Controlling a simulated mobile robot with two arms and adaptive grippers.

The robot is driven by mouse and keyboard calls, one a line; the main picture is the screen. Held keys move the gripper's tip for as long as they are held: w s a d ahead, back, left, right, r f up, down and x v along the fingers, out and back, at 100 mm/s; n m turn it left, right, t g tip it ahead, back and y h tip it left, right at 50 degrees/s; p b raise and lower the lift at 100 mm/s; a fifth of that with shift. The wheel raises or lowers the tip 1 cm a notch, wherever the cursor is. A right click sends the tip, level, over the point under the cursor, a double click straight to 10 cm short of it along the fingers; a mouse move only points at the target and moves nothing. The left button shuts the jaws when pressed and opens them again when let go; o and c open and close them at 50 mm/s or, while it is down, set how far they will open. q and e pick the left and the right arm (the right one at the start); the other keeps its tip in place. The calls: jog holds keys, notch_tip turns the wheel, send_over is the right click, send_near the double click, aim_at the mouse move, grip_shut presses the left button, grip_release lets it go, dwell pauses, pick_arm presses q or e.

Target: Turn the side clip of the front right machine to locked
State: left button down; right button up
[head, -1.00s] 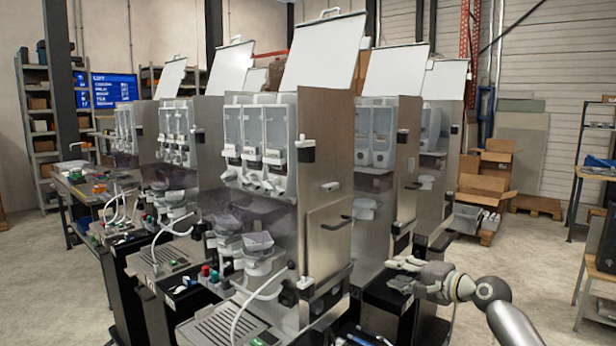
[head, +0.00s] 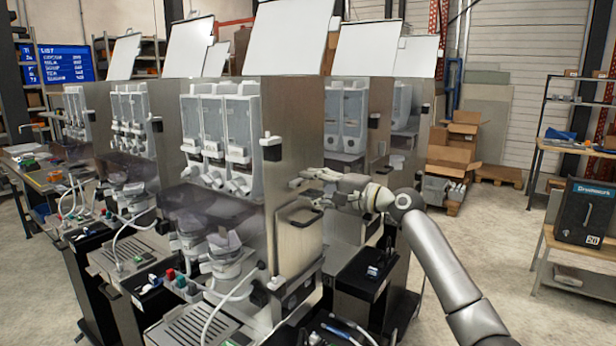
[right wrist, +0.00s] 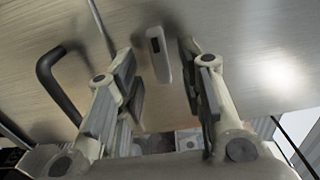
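The front right machine (head: 285,130) is the large steel one in the middle of the head view, its side panel facing right. Its side clip (right wrist: 158,54) is a small, pale, oblong piece on the brushed steel panel in the right wrist view. In the head view my gripper largely covers it. My right gripper (head: 310,183) is close to that panel, just above the black handle (head: 300,214). In the wrist view the right gripper's fingers are open, one on each side of the clip, with gaps showing; contact is not visible. My left gripper is not in view.
A black latch (head: 271,148) sits higher on the same panel. The black handle also shows left of the fingers in the wrist view (right wrist: 50,80). Another machine (head: 347,120) stands close behind. Open floor lies to the right, before a shelf with a black case (head: 584,212).

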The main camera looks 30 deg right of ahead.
jog(key=shift+w+a+r, duration=0.1)
jog(key=shift+w+a, duration=0.2)
jog(key=shift+w, duration=0.2)
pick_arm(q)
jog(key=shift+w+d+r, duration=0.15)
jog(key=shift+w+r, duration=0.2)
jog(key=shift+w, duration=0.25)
pick_arm(e)
jog(key=shift+w, duration=0.1)
grip_shut()
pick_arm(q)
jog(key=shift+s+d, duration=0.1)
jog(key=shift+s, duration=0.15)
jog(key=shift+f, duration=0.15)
